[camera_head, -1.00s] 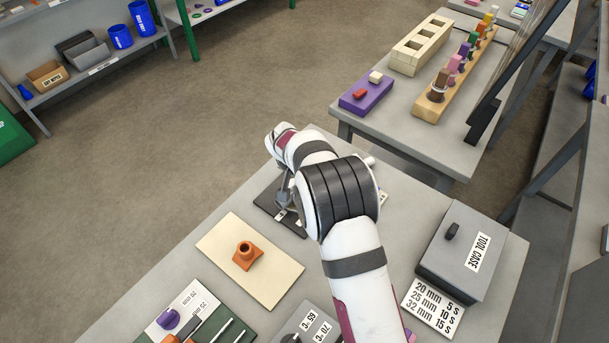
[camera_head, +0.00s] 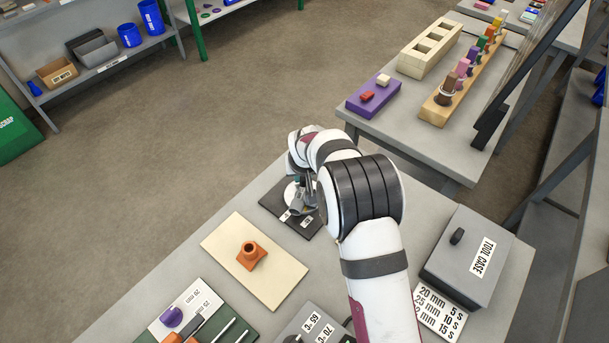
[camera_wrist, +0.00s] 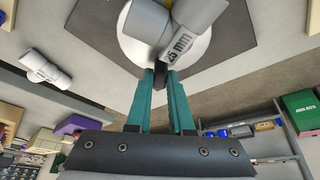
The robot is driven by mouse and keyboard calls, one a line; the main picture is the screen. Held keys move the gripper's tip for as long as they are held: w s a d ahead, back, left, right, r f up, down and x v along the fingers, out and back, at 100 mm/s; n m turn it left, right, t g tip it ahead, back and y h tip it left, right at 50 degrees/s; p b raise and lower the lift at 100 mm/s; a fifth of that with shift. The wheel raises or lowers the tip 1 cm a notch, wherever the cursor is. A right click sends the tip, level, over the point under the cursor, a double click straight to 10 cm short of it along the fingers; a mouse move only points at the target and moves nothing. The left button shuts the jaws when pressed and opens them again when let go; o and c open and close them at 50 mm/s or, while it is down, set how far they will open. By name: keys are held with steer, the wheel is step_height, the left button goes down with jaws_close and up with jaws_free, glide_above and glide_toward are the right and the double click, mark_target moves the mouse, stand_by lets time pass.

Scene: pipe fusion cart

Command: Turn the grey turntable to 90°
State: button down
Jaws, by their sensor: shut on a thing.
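The turntable is a dark square plate (camera_head: 272,203) with a pale round disc (camera_head: 291,191) on it, at the far end of the near bench, partly hidden by my arm. In the wrist view the disc (camera_wrist: 197,50) lies on the dark plate (camera_wrist: 95,20) and carries a grey pipe fitting (camera_wrist: 150,20) marked 25 mm. My gripper (camera_wrist: 161,76) has its teal fingers closed on a small dark tab (camera_wrist: 161,71) at the disc's edge. In the head view my gripper (camera_head: 307,207) is over the plate, its fingertips hard to see. White labels on the plate are too small to read.
A cream board with an orange fitting (camera_head: 250,254) lies left of my arm. A grey tool case (camera_head: 465,258) and a white time card (camera_head: 438,310) stand right. A further table holds a purple block (camera_head: 374,98) and a wooden peg rack (camera_head: 440,112).

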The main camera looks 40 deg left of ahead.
steer(key=shift+s+a+n+g+y, duration=0.15)
steer(key=shift+n+g, duration=0.1)
steer(key=shift+n, duration=0.55)
steer(key=shift+s+a+n+g+y, duration=0.1)
steer(key=shift+s+n+g+y, duration=0.15)
steer(key=shift+n, duration=0.55)
steer(key=shift+s+a+n+g+y, duration=0.1)
steer(key=shift+n+g, duration=0.2)
steer(key=shift+n, duration=0.5)
steer(key=shift+s+n+g, duration=0.25)
steer(key=shift+n+g, duration=0.05)
steer(key=shift+n, duration=0.55)
steer(key=shift+s+n+g, duration=0.2)
steer(key=shift+n+g, duration=0.1)
steer(key=shift+n, duration=0.55)
steer(key=shift+s+n, duration=0.15)
steer(key=shift+n, duration=0.35)
steer(key=c, duration=0.8)
jaws_free()
steer(key=shift+a, duration=0.1)
steer(key=shift+r, duration=0.1)
steer(key=v, duration=1.5)
steer(key=shift+w+d+r, duration=0.2)
steer(key=shift+w+d, duration=0.1)
steer(key=shift+d, duration=0.05)
